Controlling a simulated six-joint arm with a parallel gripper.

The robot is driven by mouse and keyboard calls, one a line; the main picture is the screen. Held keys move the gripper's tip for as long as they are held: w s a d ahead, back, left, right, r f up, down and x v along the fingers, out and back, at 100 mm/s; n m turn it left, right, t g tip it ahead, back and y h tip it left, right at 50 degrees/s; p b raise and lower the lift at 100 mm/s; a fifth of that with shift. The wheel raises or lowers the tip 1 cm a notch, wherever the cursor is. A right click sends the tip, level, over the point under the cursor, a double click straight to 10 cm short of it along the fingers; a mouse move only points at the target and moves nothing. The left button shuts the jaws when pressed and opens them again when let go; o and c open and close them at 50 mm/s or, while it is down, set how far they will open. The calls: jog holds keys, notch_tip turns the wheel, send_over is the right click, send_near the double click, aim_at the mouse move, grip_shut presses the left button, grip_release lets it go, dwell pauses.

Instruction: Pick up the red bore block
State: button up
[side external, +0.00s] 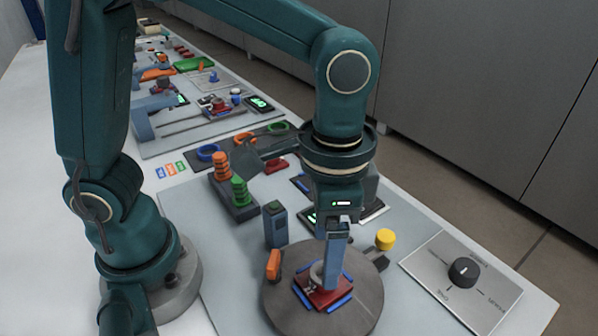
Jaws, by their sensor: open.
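The red bore block (322,294) sits low on the round grey turntable (364,308), between blue strips on its sides. A grey ring-like part shows on top of it. My gripper (334,282) points straight down over the block, with its fingers at or just above the block's top. The jaws are open. The fingers overlap in this view and hide part of the block, so I cannot tell whether they touch it.
An orange lever (273,264) stands at the turntable's left edge, and a yellow knob (385,239) is at its right. A blue-grey post (275,224) stands behind. A dial panel (461,283) lies to the right. Orange and green coils (239,190) stand at the back left.

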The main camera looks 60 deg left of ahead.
aim_at(309, 282)
jog(key=shift+f, duration=2.3)
grip_shut()
